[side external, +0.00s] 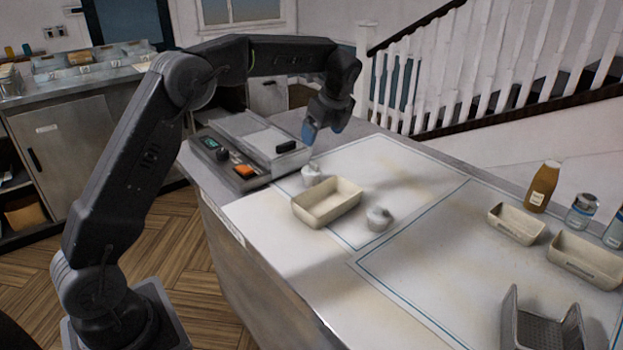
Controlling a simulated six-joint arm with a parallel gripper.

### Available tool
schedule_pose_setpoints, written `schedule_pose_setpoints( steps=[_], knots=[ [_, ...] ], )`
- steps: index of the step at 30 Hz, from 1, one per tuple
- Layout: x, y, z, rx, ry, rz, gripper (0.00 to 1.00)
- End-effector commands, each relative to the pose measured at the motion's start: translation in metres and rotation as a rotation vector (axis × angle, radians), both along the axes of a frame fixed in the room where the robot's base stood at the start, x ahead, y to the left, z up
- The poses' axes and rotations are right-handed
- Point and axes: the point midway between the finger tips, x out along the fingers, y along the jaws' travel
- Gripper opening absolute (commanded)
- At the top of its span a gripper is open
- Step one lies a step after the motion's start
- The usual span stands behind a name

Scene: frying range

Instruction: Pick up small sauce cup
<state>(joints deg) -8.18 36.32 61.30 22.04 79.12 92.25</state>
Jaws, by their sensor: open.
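Two small whitish cups that look like sauce cups stand on the white counter mat in the side external view. One cup (311,176) is behind the cream tray (327,206), close to its back left corner. The other cup (379,219) is just right of the tray. I cannot tell which one the task means, nor their contents. My gripper (324,131) points down with its fingers apart. It is empty and hangs above and behind the nearer-to-arm cup, clear of both cups.
A fryer-like unit with buttons (245,150) stands at the counter's left end. At the right are two cream trays (517,224) (585,262), an amber bottle (541,187), jars (581,211) and a dark wire basket (541,325). The mat's middle is clear.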

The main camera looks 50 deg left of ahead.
Motion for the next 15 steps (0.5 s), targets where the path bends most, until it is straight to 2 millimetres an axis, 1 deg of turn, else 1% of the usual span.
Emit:
schedule_pose_setpoints(
  steps=[1,5,8,15],
  knots=[
    [0.004,0.003,-0.004,0.006,0.015,-0.015,0.87],
    [0.007,0.008,-0.014,0.011,0.032,-0.036,0.87],
    [0.006,0.014,-0.029,0.010,0.036,-0.036,0.87],
    [0.006,0.031,-0.071,0.009,0.033,-0.035,0.87]
  ],
)
